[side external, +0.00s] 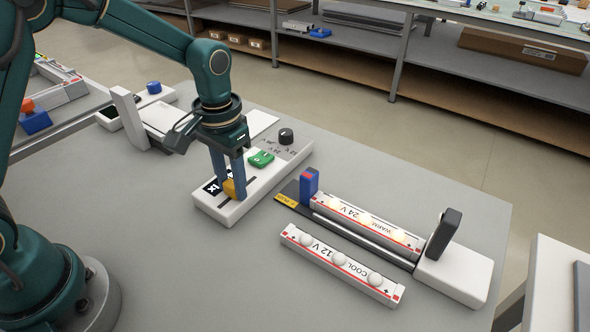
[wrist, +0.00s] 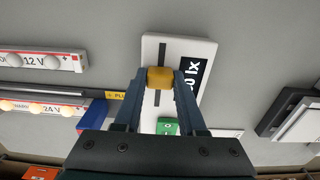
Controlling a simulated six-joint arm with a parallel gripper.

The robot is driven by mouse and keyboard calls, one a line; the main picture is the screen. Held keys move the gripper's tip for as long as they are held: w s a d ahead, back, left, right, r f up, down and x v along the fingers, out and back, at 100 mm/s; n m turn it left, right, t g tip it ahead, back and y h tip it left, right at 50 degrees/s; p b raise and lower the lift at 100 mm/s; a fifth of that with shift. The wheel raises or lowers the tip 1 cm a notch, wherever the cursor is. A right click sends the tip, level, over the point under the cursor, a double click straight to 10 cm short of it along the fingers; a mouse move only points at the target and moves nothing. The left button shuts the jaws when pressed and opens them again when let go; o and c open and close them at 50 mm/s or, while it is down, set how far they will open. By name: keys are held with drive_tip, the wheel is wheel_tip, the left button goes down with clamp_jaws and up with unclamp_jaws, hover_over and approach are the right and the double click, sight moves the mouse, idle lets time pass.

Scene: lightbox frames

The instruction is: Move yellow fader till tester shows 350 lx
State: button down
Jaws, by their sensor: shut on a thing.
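The yellow fader (side external: 230,188) sits on a dark slot in the white control box (side external: 237,208). It also shows in the wrist view (wrist: 160,77), between my fingertips. My gripper (side external: 228,180) is shut on the yellow fader, with one blue finger on each side. A dark display with white characters lies beside the slot. In the wrist view the display (wrist: 190,82) is partly covered by a finger; "lx" and part of a digit before it show, but the full reading is hidden. The box also carries a green part (side external: 261,159) and a black knob (side external: 286,136).
The lit WARM 24 V bar (side external: 366,222) lies in a holder between a blue block (side external: 309,184) and a dark upright plate (side external: 443,235). The unlit COOL 12 V bar (side external: 342,264) lies in front.

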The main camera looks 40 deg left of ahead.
drive_tip(key=shift+w+r, duration=0.1)
drive_tip(key=shift+w, duration=0.65)
drive_tip(key=shift+c, duration=2.4)
unclamp_jaws()
drive_tip(key=shift+r, duration=2.55)
